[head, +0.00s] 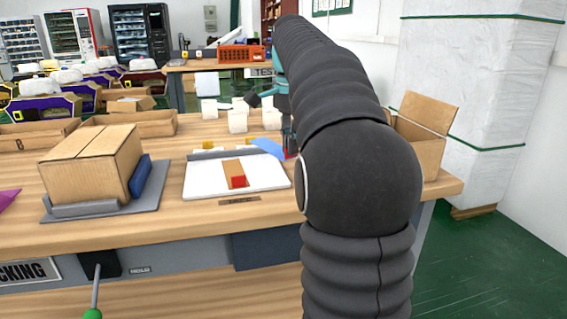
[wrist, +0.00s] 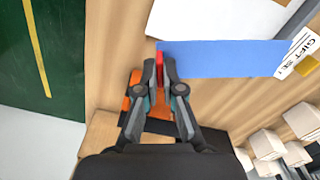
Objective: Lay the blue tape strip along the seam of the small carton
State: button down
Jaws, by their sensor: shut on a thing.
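The blue tape strip (wrist: 225,58) stretches right from my gripper (wrist: 160,68) in the wrist view. My gripper is shut at its left end, where a small red piece shows between the fingertips. In the head view the strip (head: 268,148) shows beside my arm, at the far right corner of a white board; my arm largely hides the gripper. A closed brown carton (head: 85,175) with a seam along its top sits on a grey holder (head: 105,212) at the left, well apart from the strip. I cannot tell if it is the small carton.
The white board (head: 205,180) carries a brown strip and a red square (head: 239,181). White small boxes (head: 237,120) stand behind it. An open brown box (head: 425,150) is at the table's right end. A "GIFT SET" label (wrist: 300,52) lies by the strip's far end.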

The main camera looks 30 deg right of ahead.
aim_at(284, 156)
jog(key=shift+w+a+f, duration=0.45)
jog(key=shift+w, duration=0.05)
jog(key=shift+f+b, duration=0.45)
jog(key=shift+f, duration=1.55)
jog(key=shift+f, duration=0.1)
jog(key=c, duration=1.3)
grip_release()
notch_tip(284, 156, up, 12)
jog(key=shift+r+p, duration=0.15)
jog(key=shift+p, duration=0.45)
